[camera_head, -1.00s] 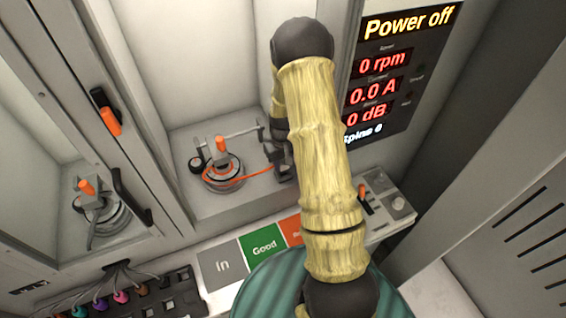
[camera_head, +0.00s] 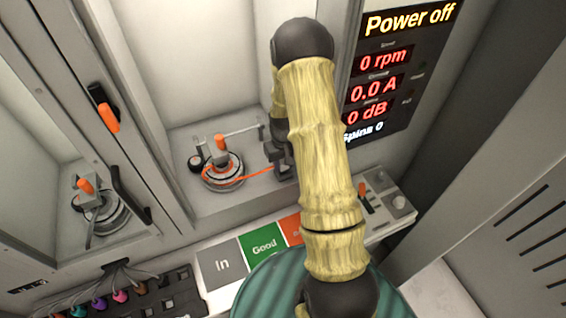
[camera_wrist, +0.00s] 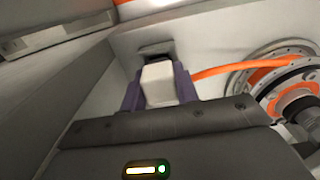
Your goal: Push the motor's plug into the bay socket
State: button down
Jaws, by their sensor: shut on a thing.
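The hub motor (camera_head: 222,172) sits in the open bay, a round grey disc with an orange ring and an orange-topped clamp on it. It also shows at the right in the wrist view (camera_wrist: 285,82). An orange cable (camera_wrist: 225,70) runs from it to my gripper. My gripper (camera_wrist: 158,88) has purple fingers shut on a pale block-shaped plug (camera_wrist: 158,82). The bay socket (camera_wrist: 156,50), a dark-edged slot in the pale wall, lies straight beyond the plug, which partly covers it. I cannot tell whether the plug's tip touches it. In the head view my arm hides the plug and socket.
A display (camera_head: 385,75) right of the bay reads "Power off". An orange-handled lever (camera_head: 107,110) is on the frame at left. A second motor (camera_head: 97,208) stands behind the left pane. Below are the In, Good (camera_head: 264,247) and orange pads and a row of coloured plugs.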

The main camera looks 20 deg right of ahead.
jog(key=shift+a+f+b, duration=0.1)
jog(key=shift+f+b, duration=0.35)
jog(key=shift+f, duration=0.15)
dwell(2.1)
jog(key=shift+s+f, duration=0.1)
jog(key=shift+s, duration=0.1)
dwell(0.3)
jog(key=c, duration=1)
grip_release()
jog(key=shift+o, duration=0.2)
jog(key=shift+c, duration=0.8)
jog(key=shift+o, duration=0.4)
jog(key=shift+a, duration=0.1)
